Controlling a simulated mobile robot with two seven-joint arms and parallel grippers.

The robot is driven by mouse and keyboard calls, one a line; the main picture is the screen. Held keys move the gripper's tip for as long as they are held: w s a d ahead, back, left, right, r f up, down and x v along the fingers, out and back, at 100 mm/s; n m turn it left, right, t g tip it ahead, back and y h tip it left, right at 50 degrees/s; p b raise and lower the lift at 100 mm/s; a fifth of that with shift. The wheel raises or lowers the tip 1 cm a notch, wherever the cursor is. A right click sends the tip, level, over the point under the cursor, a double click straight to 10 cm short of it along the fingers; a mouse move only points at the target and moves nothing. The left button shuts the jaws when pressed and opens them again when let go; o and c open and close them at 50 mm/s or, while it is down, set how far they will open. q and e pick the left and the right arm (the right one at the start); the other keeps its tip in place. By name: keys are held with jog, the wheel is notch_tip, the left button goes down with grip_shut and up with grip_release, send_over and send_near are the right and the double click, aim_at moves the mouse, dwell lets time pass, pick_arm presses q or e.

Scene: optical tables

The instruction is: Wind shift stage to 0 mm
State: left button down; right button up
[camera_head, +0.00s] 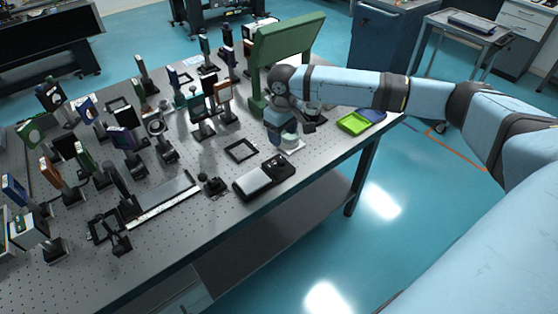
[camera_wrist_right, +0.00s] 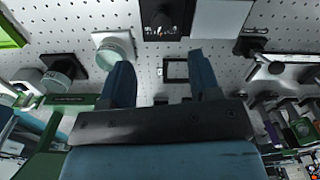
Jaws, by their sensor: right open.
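A long flat grey rail (camera_head: 160,202) with a pale scale strip along its front edge lies on the table, left of centre. It may be the shift stage; its reading is too small to make out. A black unit with a grey plate (camera_head: 255,180) and a dark round part sits at the front edge. It also shows at the top of the right wrist view (camera_wrist_right: 220,18). My right gripper (camera_head: 280,132) points down over the table, behind and right of this unit. Its two blue fingers (camera_wrist_right: 160,62) are apart with nothing between them. My left gripper is out of view.
A flat square frame (camera_head: 240,151) lies left of my right gripper. A white-based round mount (camera_head: 291,142) stands close beside the gripper. A green tray (camera_head: 353,123) lies to the right and a green stand (camera_head: 283,45) rises behind. Many post-mounted optics crowd the left.

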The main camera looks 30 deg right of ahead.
aim_at(282, 160)
notch_tip(282, 160, down, 11)
jog(key=shift+f, duration=0.1)
dwell(0.3)
jog(key=c, duration=0.9)
